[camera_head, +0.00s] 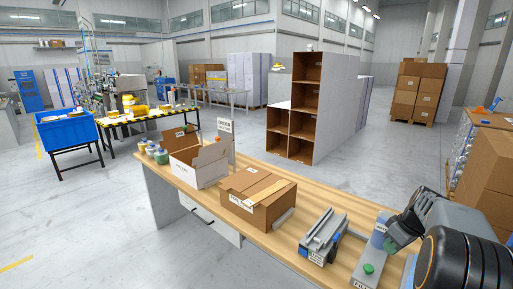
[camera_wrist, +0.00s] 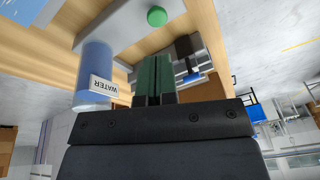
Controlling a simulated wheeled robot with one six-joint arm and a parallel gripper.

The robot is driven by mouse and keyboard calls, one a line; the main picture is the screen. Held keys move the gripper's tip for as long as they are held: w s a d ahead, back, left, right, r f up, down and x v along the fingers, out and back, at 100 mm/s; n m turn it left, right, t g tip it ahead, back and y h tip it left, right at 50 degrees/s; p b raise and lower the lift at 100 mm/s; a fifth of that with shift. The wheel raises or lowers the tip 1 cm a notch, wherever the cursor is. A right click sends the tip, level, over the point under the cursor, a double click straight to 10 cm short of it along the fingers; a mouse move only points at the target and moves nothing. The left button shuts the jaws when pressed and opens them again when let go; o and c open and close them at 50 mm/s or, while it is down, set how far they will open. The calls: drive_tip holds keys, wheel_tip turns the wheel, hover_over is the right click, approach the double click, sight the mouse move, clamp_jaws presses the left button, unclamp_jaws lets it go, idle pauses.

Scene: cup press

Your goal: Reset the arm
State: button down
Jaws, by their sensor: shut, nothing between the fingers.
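My gripper (camera_head: 393,240) is at the right end of the table in the head view. Its green fingers also show in the wrist view (camera_wrist: 154,62), closed together with nothing between them. A blue cylinder labelled WATER (camera_wrist: 92,65) stands beside the fingers in the wrist view. In the head view the blue cylinder (camera_head: 378,236) is partly hidden by my gripper. A green button (camera_head: 369,268) sits on the grey base in front of it, and it also shows in the wrist view (camera_wrist: 156,17), apart from the fingers.
The wooden table (camera_head: 277,245) holds a grey metal device (camera_head: 322,238), a cardboard box (camera_head: 257,197), an open white-sided box (camera_head: 200,163) and several small jars (camera_head: 158,153). A brown shelf unit (camera_head: 305,105) stands behind. Stacked cartons (camera_head: 486,172) stand at the right. Open floor lies left of the table.

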drive_tip(key=s+a+m, duration=0.1)
drive_tip(key=s+a, duration=0.4)
drive_tip(key=a, duration=0.3)
drive_tip(key=s+a+r+m+t+h, duration=0.1)
drive_tip(key=s+a+m, duration=0.1)
drive_tip(key=s+a, duration=0.3)
drive_tip(key=s+a+r+m+h+p, duration=0.1)
drive_tip(key=s+a, duration=0.4)
drive_tip(key=a, duration=0.7)
drive_tip(key=shift+r+m+t, duration=0.25)
drive_tip(key=shift+m+t, duration=0.05)
